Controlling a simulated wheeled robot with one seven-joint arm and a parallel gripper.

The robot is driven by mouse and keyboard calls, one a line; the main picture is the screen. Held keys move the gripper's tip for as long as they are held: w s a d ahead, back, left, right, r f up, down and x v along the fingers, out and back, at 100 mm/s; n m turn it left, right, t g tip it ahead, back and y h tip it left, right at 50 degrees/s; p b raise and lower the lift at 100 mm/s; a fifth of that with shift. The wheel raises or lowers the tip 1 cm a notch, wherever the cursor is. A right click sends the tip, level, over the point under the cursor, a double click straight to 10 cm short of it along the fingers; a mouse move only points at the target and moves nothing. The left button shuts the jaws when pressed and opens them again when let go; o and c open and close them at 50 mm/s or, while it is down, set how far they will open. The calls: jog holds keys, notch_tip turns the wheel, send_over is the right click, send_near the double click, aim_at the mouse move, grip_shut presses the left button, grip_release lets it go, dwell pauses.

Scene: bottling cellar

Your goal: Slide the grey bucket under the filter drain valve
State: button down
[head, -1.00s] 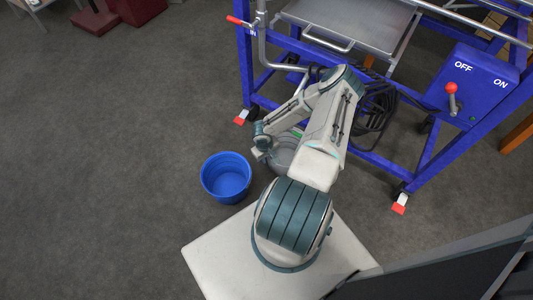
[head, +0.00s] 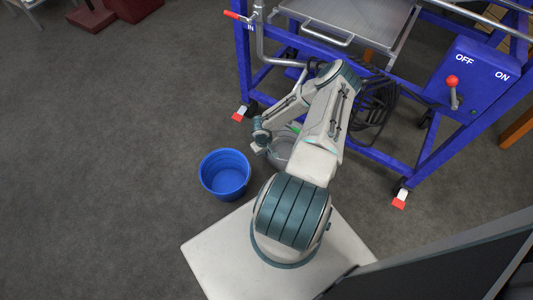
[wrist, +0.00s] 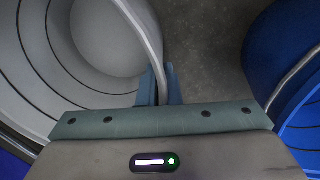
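The grey bucket (head: 281,150) stands on the floor beside my base, partly hidden by my arm in the head view. In the wrist view its pale inside and curved rim (wrist: 152,40) fill the left side. My gripper (wrist: 160,84) straddles this rim, one finger inside the bucket and one outside, closed closely on it. In the head view my gripper (head: 259,146) is small at the bucket's left edge. The filter's blue frame (head: 246,70) stands behind the bucket. A pipe with a red-handled valve (head: 236,15) marked IN is at its left end. I cannot make out the drain valve.
A blue bucket (head: 225,174) stands just left of the grey one; in the wrist view it is close on the right (wrist: 290,75). Dark hoses (head: 372,105) hang at the frame. Red-tabbed castors (head: 400,199) stand at its feet.

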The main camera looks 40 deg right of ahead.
jog(key=shift+w+d+b, duration=0.4)
jog(key=shift+w+d, duration=0.3)
jog(key=shift+w, duration=0.35)
jog(key=c, duration=1.5)
grip_release()
jog(key=shift+c, duration=0.2)
notch_tip(320, 180, up, 14)
jog(key=a+p, duration=0.1)
jog(key=p, duration=0.3)
jog(key=shift+a+f, duration=0.15)
jog(key=shift+a, duration=0.2)
